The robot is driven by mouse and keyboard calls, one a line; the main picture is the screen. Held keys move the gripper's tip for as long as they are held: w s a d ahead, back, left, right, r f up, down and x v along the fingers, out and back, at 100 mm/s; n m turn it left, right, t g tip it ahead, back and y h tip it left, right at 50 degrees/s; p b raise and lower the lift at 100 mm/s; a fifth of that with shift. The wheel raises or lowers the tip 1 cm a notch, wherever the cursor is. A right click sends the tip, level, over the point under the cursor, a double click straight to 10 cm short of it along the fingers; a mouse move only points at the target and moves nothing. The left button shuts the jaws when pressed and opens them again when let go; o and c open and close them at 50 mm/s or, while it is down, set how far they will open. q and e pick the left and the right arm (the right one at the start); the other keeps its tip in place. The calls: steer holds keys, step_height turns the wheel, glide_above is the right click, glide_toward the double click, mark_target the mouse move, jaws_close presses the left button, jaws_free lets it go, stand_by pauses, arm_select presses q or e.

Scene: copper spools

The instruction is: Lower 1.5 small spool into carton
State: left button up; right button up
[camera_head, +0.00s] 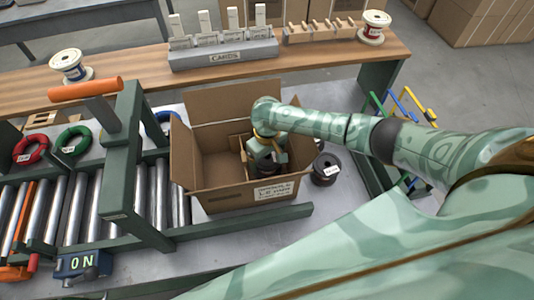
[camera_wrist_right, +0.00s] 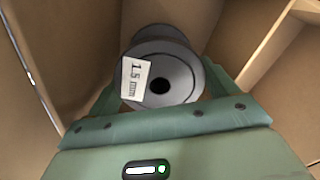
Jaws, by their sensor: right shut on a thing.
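The open carton (camera_head: 222,199) stands on the grey table with flaps up and a wooden divider inside. My right gripper (camera_head: 268,157) reaches down inside it, in the right part. In the right wrist view the grey small spool (camera_wrist_right: 172,58), with a white "1.5 mm" label (camera_wrist_right: 136,78), sits between the fingers of my right gripper (camera_wrist_right: 158,98), which is shut on it. Cardboard walls surround the spool there. Its lower end and whether it touches the carton floor are hidden. My left gripper is not in view.
A dark labelled spool (camera_head: 325,169) stands just right of the carton. A roller conveyor (camera_head: 115,200) with a green frame is at left, with red (camera_head: 31,150) and green (camera_head: 73,139) coils behind it. A card rack (camera_head: 224,53) and white spools are on the rear shelf.

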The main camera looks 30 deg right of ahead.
steer(key=shift+f, duration=0.2)
steer(key=o, duration=1.3)
steer(key=shift+o, duration=0.2)
step_height(320, 180, up, 16)
steer(key=p, duration=0.6)
steer(key=shift+r, duration=0.2)
